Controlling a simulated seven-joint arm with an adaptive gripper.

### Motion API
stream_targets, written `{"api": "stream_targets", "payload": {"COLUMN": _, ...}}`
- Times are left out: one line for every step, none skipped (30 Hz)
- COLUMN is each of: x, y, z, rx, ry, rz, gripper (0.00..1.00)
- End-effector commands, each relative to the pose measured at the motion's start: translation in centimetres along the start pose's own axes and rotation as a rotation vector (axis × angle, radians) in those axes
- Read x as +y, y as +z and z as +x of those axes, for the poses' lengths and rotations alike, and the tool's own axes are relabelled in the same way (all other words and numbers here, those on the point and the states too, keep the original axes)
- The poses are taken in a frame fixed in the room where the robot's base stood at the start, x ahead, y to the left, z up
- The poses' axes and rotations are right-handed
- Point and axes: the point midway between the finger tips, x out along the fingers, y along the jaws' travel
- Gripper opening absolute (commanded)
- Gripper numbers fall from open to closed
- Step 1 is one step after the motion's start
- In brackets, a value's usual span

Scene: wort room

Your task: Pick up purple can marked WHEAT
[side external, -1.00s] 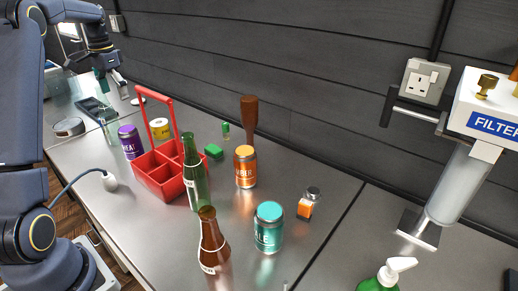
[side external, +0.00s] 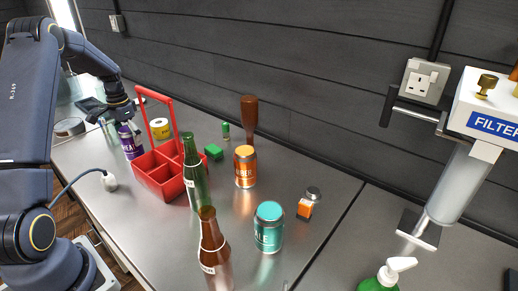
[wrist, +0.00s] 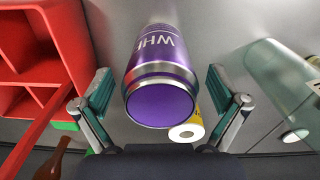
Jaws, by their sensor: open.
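The purple can (side external: 130,142) stands on the steel bench at the left, just left of the red carrier. In the wrist view the can (wrist: 160,75) shows its purple end and the letters "WH" on its side. My gripper (wrist: 158,88) is open, with one finger on each side of the can and a visible gap on both sides. In the side view my gripper (side external: 122,115) is at the top of the can, partly hiding it.
A red carrier (side external: 158,172) with a tall handle stands close beside the can. A yellow-labelled roll (side external: 160,128) is behind it. Green (side external: 196,175) and brown (side external: 213,250) bottles, an orange can (side external: 245,166) and a teal can (side external: 269,227) stand further right.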

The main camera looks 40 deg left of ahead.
Motion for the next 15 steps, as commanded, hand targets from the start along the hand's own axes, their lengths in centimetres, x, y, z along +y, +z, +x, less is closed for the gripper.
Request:
{"api": "stream_targets", "payload": {"x": 0.01, "y": 0.04, "z": 0.7, "rx": -0.002, "ry": 0.002, "rz": 0.0, "gripper": 0.97}}
{"api": "stream_targets", "payload": {"x": -0.01, "y": 0.01, "z": 0.95, "rx": -0.001, "ry": 0.001, "rz": 0.0, "gripper": 0.97}}
{"api": "stream_targets", "payload": {"x": -0.02, "y": 0.0, "z": 1.18, "rx": 0.0, "ry": 0.0, "rz": 0.0, "gripper": 0.97}}
{"api": "stream_targets", "payload": {"x": -0.02, "y": 0.0, "z": 1.29, "rx": 0.0, "ry": 0.0, "rz": 0.0, "gripper": 0.97}}
{"api": "stream_targets", "payload": {"x": -0.02, "y": -0.01, "z": 1.35, "rx": 0.0, "ry": 0.0, "rz": 0.0, "gripper": 0.97}}
{"api": "stream_targets", "payload": {"x": -0.02, "y": -0.01, "z": 1.38, "rx": 0.001, "ry": 0.0, "rz": 0.0, "gripper": 0.97}}
{"api": "stream_targets", "payload": {"x": -0.02, "y": -0.02, "z": 1.37, "rx": 0.001, "ry": 0.0, "rz": 0.0, "gripper": 0.97}}
{"api": "stream_targets", "payload": {"x": -0.03, "y": -0.02, "z": 1.36, "rx": 0.001, "ry": 0.0, "rz": 0.0, "gripper": 0.97}}
{"api": "stream_targets", "payload": {"x": -0.03, "y": -0.01, "z": 1.36, "rx": 0.001, "ry": 0.0, "rz": 0.0, "gripper": 0.97}}
{"api": "stream_targets", "payload": {"x": -0.02, "y": -0.01, "z": 1.35, "rx": 0.001, "ry": 0.0, "rz": 0.0, "gripper": 0.97}}
{"api": "stream_targets", "payload": {"x": -0.02, "y": -0.01, "z": 1.35, "rx": 0.001, "ry": 0.0, "rz": 0.0, "gripper": 0.96}}
{"api": "stream_targets", "payload": {"x": -0.03, "y": -0.01, "z": 1.35, "rx": 0.001, "ry": 0.0, "rz": 0.0, "gripper": 0.92}}
{"api": "stream_targets", "payload": {"x": -0.03, "y": -0.01, "z": 1.34, "rx": 0.001, "ry": 0.0, "rz": 0.0, "gripper": 0.89}}
{"api": "stream_targets", "payload": {"x": -0.02, "y": -0.01, "z": 1.34, "rx": 0.001, "ry": 0.0, "rz": 0.0, "gripper": 0.86}}
{"api": "stream_targets", "payload": {"x": -0.03, "y": -0.01, "z": 1.34, "rx": 0.001, "ry": 0.0, "rz": 0.0, "gripper": 0.81}}
